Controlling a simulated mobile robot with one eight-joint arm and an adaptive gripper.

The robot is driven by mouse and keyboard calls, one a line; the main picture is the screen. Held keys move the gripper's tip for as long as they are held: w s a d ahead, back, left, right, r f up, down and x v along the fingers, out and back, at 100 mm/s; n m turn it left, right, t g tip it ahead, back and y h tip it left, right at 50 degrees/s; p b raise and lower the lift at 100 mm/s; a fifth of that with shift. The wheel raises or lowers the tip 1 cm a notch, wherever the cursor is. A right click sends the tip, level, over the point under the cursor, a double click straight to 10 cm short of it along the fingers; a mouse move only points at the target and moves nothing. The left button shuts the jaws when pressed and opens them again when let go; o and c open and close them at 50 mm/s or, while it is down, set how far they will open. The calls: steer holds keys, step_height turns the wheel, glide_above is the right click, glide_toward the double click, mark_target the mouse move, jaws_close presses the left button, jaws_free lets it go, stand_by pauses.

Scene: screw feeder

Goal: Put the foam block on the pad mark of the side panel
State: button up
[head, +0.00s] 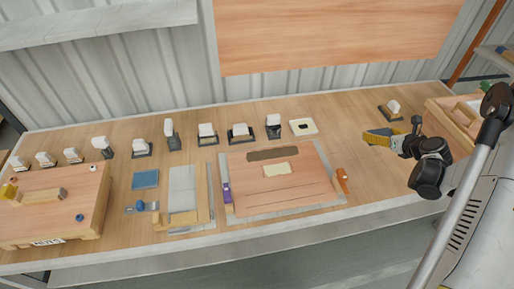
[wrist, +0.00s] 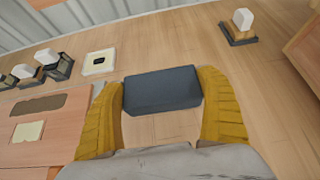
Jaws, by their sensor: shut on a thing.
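My gripper (wrist: 163,105) is shut on a dark grey block, the foam block (wrist: 162,90), held crosswise between its yellow fingers. In the head view my gripper (head: 379,138) is over the right part of the bench, right of the side panel (head: 240,186); the block cannot be made out there. The panel is a flat wooden board carrying a dark brown strip (head: 273,154) and a smaller cream rectangle (head: 277,170). Which of these is the pad mark is not clear. Both also show at the left of the wrist view, apart from the block.
A cream square with a dark centre (head: 303,127) lies behind the panel's right end. An orange-handled tool (head: 342,180) lies at its right edge, a purple item (head: 226,192) at its left. Several white-topped holders line the back. Bare bench lies right of the panel.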

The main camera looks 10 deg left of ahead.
steer(key=shift+w+a+f, duration=0.25)
steer(key=shift+a+f, duration=0.1)
steer(key=shift+f, duration=0.05)
steer(key=b, duration=0.5)
glide_above(344, 143)
step_height(344, 143, down, 7)
steer(key=shift+r, duration=0.2)
step_height(344, 143, down, 4)
steer(key=shift+a+f+b, duration=0.1)
steer(key=shift+b, duration=0.85)
steer(key=shift+r, duration=0.2)
steer(key=shift+f, duration=0.1)
steer(key=o, duration=1)
steer(key=shift+f, duration=0.1)
steer(key=shift+c, duration=0.2)
